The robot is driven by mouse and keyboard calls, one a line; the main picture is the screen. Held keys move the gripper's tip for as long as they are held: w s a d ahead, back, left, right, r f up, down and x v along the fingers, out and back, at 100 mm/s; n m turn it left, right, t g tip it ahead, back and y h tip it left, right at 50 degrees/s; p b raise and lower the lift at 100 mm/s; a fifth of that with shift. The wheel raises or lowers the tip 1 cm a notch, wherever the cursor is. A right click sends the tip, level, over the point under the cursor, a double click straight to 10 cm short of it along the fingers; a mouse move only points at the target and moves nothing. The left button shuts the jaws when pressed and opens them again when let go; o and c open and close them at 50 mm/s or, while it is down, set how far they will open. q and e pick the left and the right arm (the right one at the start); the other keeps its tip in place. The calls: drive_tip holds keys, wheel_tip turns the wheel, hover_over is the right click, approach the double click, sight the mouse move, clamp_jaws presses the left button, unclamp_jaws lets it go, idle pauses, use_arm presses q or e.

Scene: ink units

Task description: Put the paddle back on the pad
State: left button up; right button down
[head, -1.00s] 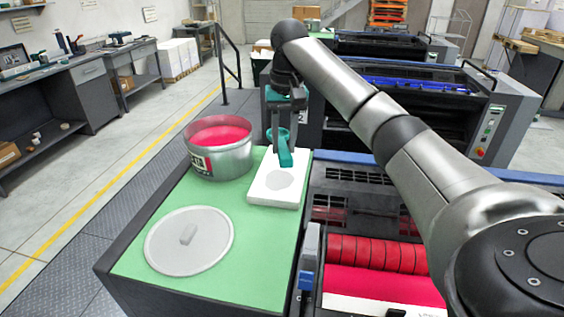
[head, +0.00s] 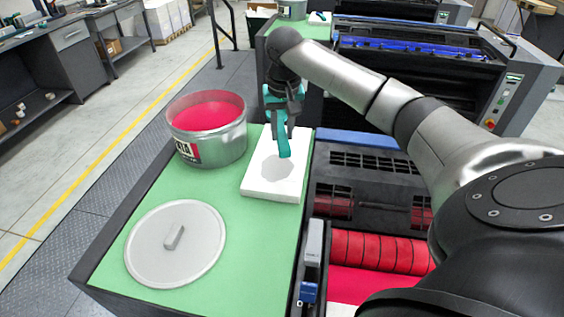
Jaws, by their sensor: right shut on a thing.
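The pad (head: 262,190) is a white block with a grey round patch on top, lying on the green top of the unit. The teal paddle (head: 284,143) is upright, slightly tilted, over the far part of the pad, with its lower end close to the grey patch. I cannot tell whether it touches the pad. My right gripper (head: 281,104) is shut on the paddle's upper part, above the pad's far end. My left gripper is out of view.
An open tin of red ink (head: 212,140) stands just left of the pad. Its round grey lid (head: 150,245) lies nearer on the green top (head: 240,270). The press with red rollers (head: 375,250) is on the right, below my arm.

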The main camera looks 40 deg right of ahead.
sight(282, 172)
wheel_tip(282, 172, down, 11)
drive_tip(key=shift+r, duration=0.1)
drive_tip(key=c, duration=0.6)
unclamp_jaws()
drive_tip(key=shift+c, duration=0.2)
drive_tip(key=r, duration=0.4)
drive_tip(key=s+r, duration=0.1)
drive_tip(key=r, duration=0.3)
drive_tip(key=a+r, duration=0.1)
drive_tip(key=r, duration=0.3)
drive_tip(key=shift+s, duration=0.25)
